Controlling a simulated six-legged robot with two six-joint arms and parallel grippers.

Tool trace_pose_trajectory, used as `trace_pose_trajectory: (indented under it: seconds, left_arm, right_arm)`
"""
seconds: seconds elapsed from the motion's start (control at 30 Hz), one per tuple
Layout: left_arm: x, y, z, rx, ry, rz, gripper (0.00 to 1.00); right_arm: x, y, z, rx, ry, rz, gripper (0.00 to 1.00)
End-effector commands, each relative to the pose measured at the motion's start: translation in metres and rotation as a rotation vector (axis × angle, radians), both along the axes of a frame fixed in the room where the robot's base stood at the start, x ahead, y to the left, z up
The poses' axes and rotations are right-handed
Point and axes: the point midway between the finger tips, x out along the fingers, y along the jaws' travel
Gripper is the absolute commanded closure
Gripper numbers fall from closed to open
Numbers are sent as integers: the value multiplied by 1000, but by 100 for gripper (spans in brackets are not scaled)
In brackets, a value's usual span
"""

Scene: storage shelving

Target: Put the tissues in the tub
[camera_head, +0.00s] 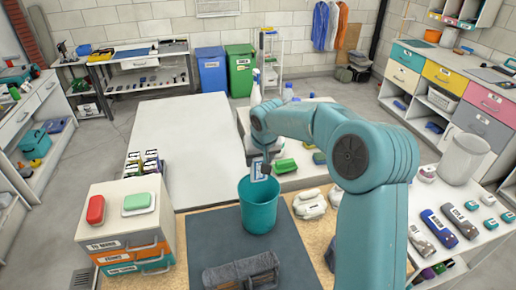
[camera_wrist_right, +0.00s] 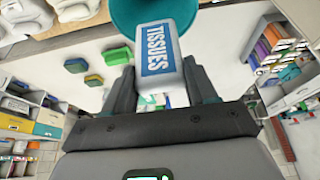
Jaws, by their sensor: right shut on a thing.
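The tissues (camera_head: 257,170), a small white pack with a blue label, are held between the fingers of my right gripper (camera_head: 265,157). In the right wrist view the tissues (camera_wrist_right: 158,48) show the word TISSUES, and my right gripper (camera_wrist_right: 160,88) has a finger on each side of them. The tub (camera_head: 258,214) is a teal, round, open container standing upright on a dark mat. The pack hangs over the tub's back rim area, its lower end close to the opening. In the right wrist view the tub (camera_wrist_right: 150,8) shows behind the pack's far end. My left gripper is not in view.
A drawer unit (camera_head: 128,226) with red and green items on top stands left of the tub. White bundles (camera_head: 310,204) lie to its right. A bare white table (camera_head: 185,140) stretches behind.

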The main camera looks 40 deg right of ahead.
Motion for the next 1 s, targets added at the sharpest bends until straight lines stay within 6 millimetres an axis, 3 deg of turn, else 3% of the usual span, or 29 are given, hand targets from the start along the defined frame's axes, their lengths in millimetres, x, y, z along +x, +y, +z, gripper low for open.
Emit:
trace_pose_trajectory:
  seconds: [0.1, 0.4, 0.87, 0.9, 0.97, 1.0]
  left_arm:
    - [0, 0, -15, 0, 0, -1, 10]
    - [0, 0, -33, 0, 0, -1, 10]
    - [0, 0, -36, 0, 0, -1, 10]
    - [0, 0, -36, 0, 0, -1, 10]
    - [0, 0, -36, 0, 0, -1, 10]
    - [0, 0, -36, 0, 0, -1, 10]
  right_arm:
    - [1, 0, -22, 1, 2, -1, 72]
    - [4, 0, -51, -1, 2, 1, 72]
    - [5, 0, -56, 0, 0, 0, 72]
    - [5, 0, -56, 0, 0, 0, 30]
    - [5, 0, -56, 0, 1, 0, 14]
    - [5, 0, -56, 0, 1, 0, 14]
